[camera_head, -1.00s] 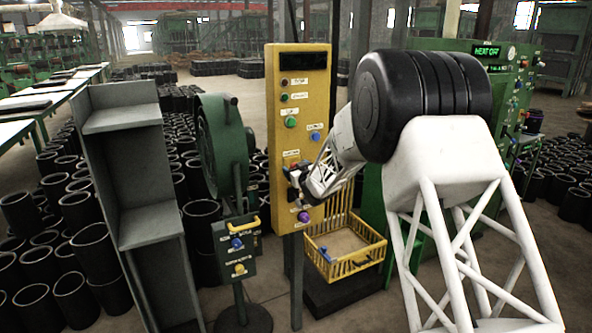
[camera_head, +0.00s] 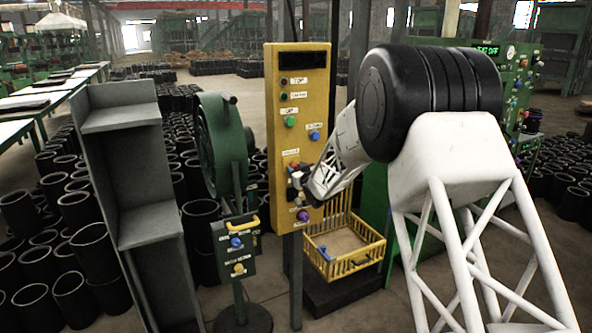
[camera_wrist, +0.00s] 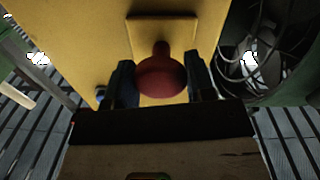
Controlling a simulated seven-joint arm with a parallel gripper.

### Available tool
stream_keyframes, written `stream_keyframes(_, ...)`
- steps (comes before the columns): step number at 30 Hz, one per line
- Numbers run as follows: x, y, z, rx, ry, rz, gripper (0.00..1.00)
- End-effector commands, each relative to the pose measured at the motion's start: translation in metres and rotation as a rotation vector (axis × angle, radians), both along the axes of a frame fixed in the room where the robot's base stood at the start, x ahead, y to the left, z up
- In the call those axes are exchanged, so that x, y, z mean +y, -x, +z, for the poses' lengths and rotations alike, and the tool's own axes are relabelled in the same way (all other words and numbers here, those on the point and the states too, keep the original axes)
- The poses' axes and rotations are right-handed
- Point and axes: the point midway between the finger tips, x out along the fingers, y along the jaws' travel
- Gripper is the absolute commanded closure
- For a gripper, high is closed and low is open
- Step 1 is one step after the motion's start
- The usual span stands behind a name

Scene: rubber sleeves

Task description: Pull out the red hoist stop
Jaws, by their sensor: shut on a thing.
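The red hoist stop (camera_wrist: 162,78) is a round red knob on a stem, standing out from a yellow plate on the yellow panel. My gripper (camera_wrist: 160,90) has a finger on each side of the knob in the wrist view and is shut on it. In the head view my gripper (camera_head: 296,181) is at the lower middle of the yellow panel (camera_head: 297,70). The knob is mostly hidden there by my gripper and arm.
The panel also carries a green button (camera_head: 290,122), a blue knob (camera_head: 314,135) and a purple knob (camera_head: 302,216) close below my gripper. A yellow basket (camera_head: 345,262) stands below right. A grey box with knobs (camera_head: 236,252) stands to the left.

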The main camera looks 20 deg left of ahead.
Motion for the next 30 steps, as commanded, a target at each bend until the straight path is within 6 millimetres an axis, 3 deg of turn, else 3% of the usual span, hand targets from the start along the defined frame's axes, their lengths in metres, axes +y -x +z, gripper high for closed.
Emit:
stream_keyframes(8,-0.0016,0.0021,-0.0021,0.003,0.001,0.001,0.93)
stream_keyframes(9,-0.0016,0.0021,-0.0021,0.003,0.001,0.001,0.47)
stream_keyframes(14,-0.0014,0.0018,-0.0015,0.002,0.001,0.000,0.24)
stream_keyframes(30,-0.0061,0.0063,0.0002,0.001,0.001,0.000,0.24)
